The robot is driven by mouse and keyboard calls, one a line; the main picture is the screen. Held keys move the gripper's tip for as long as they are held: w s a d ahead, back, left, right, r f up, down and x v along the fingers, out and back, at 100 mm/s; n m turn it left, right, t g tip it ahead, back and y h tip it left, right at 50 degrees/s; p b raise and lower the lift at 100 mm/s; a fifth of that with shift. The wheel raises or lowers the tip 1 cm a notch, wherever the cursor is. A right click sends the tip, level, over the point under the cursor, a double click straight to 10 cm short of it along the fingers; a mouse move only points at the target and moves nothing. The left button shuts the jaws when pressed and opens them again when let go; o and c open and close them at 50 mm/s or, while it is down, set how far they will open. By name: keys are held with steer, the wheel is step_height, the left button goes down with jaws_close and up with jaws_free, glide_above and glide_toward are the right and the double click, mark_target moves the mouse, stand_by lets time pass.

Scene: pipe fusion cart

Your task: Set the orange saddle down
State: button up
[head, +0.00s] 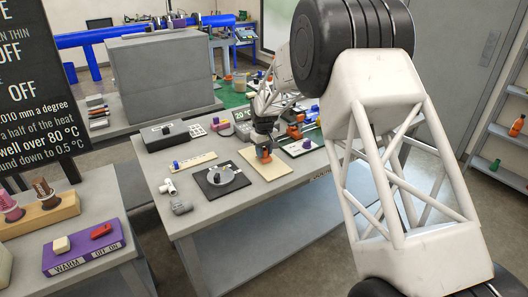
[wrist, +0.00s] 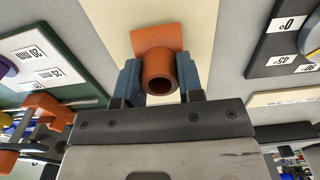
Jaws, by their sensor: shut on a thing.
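The orange saddle (wrist: 159,40) is a short tube with a curved flange. My gripper (wrist: 160,72) is shut on it, with one blue-grey finger on either side of the tube, whose open end faces the wrist camera. In the head view the saddle (head: 264,156) is at the tip of my gripper (head: 263,146), over the cream board (head: 272,172) on the grey bench. The same board (wrist: 205,25) lies behind the saddle in the wrist view. I cannot tell whether the saddle touches the board.
A black angle plate (head: 211,193) with a round disc stands left of the cream board, and a white pipe tee (head: 168,187) and grey fitting (head: 181,207) beyond it. A dark-edged card (head: 297,149) lies to the right. Bare bench shows in front.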

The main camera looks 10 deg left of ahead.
steer(key=shift+f, duration=0.15)
steer(key=o, duration=1)
steer(key=shift+c, duration=0.2)
step_height(320, 180, up, 12)
stand_by(0.4)
stand_by(0.6)
